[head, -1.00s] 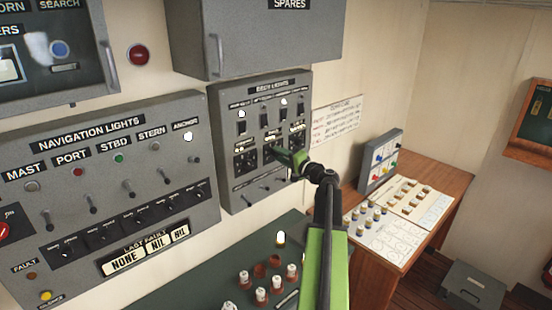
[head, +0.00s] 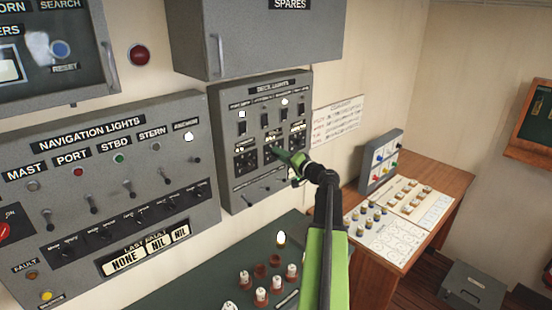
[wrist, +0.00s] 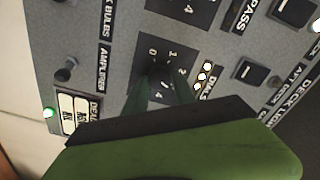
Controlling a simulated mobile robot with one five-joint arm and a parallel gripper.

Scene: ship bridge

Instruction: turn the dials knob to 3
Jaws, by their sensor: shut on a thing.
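In the head view my gripper (head: 275,151) reaches the middle of the grey deck lights panel (head: 227,190) and covers the knob.
Another numbered dial (wrist: 188,12) is close by on the same panel, with switches and a small toggle (wrist: 66,72). The navigation lights panel (head: 120,165) is to the left. A grey spares cabinet (head: 262,45) overhangs above. A wooden desk (head: 425,160) stands at right.

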